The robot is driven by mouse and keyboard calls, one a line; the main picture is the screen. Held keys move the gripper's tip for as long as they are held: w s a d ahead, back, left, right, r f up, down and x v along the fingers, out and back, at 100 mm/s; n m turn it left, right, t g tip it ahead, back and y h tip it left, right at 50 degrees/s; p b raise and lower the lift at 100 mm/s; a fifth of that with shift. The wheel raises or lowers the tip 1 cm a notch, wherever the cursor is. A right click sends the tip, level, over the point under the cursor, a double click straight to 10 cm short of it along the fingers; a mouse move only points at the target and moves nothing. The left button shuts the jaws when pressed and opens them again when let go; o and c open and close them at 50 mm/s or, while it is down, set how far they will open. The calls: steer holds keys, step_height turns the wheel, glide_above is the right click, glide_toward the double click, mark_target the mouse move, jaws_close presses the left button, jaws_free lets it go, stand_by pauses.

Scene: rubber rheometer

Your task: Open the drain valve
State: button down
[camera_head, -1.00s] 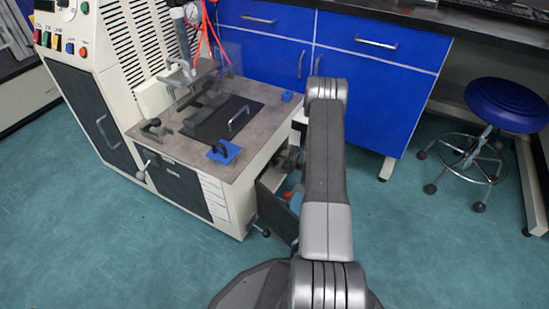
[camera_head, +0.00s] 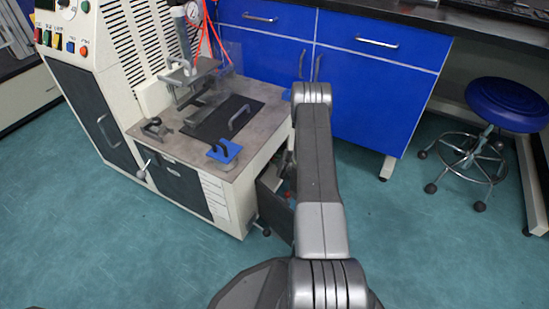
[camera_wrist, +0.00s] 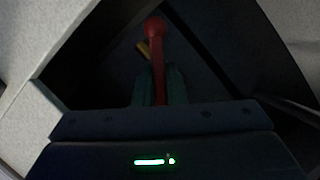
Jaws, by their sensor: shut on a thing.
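The drain valve shows in the wrist view as a red handle (camera_wrist: 155,32) with a rounded end and a small brass-coloured part (camera_wrist: 143,50) beside it. It sits in a dark recess of the machine. My gripper (camera_wrist: 159,78) has its two dark fingers on either side of the red handle and is shut on it. In the head view my arm covers the gripper and most of the valve. Only a small speck of red (camera_head: 288,195) shows beside my arm, near the machine's open side.
The white rheometer (camera_head: 240,205) stands at the left, with a dark open door panel (camera_head: 276,212) close to my arm. Blue cabinets (camera_head: 375,85) stand behind. A blue stool (camera_head: 507,103) is at the right. The green floor between is clear.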

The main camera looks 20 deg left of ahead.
steer(key=n, duration=0.1)
steer(key=n+t, duration=0.1)
steer(key=n, duration=0.1)
steer(key=shift+s+f+y, duration=0.1)
steer(key=shift+f+y, duration=0.15)
steer(key=shift+y, duration=0.15)
steer(key=shift+f+n+t+y, duration=0.1)
steer(key=shift+n+t+y, duration=0.45)
steer(key=shift+n, duration=1.05)
steer(key=c, duration=1.5)
jaws_free()
